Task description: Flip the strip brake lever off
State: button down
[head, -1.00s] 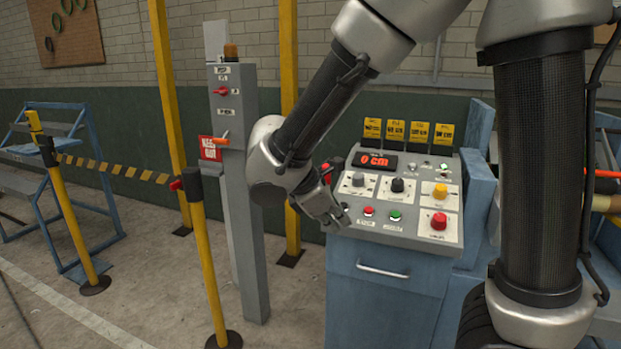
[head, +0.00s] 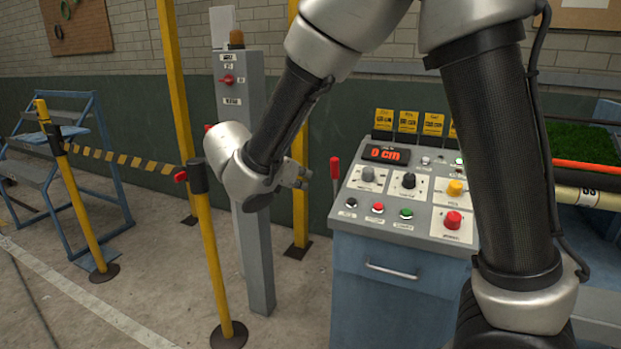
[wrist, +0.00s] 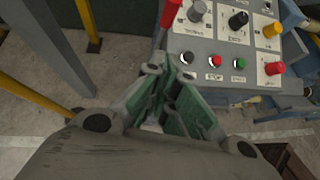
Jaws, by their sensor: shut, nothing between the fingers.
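A lever with a red grip (head: 335,168) stands upright at the left edge of the grey control console (head: 345,212). I take it for the strip brake lever, though no label on it is readable. Its red grip also shows at the top of the wrist view (wrist: 171,12). My gripper (head: 301,176) is shut and empty, just left of the lever and apart from it. In the wrist view my gripper (wrist: 175,80) points toward the console's near left corner, its fingers together.
A grey pillar (head: 258,255) with a red switch (head: 227,79) stands behind my forearm. A yellow barrier post (head: 211,270) with striped tape stands at left.

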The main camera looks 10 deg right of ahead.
aim_at(333, 163)
jog(key=d+r+x, duration=0.1)
jog(key=r+x, duration=0.1)
jog(key=x, duration=0.9)
jog(key=shift+w+d, duration=0.25)
jog(key=shift+w, duration=0.3)
jog(key=shift+r, duration=0.1)
jog(key=w+d, duration=0.1)
jog(key=w+d+r+g+y, duration=0.1)
jog(key=w, duration=0.1)
jog(key=w+d+r+g, duration=0.1)
jog(key=w, duration=0.1)
jog(key=shift+d+y, duration=0.3)
jog(key=w+d, duration=0.2)
jog(key=w, duration=0.1)
jog(key=w+d, duration=0.1)
jog(key=shift+w+d+r, duration=0.15)
jog(key=shift+w+r, duration=0.1)
jog(key=shift+r, duration=0.1)
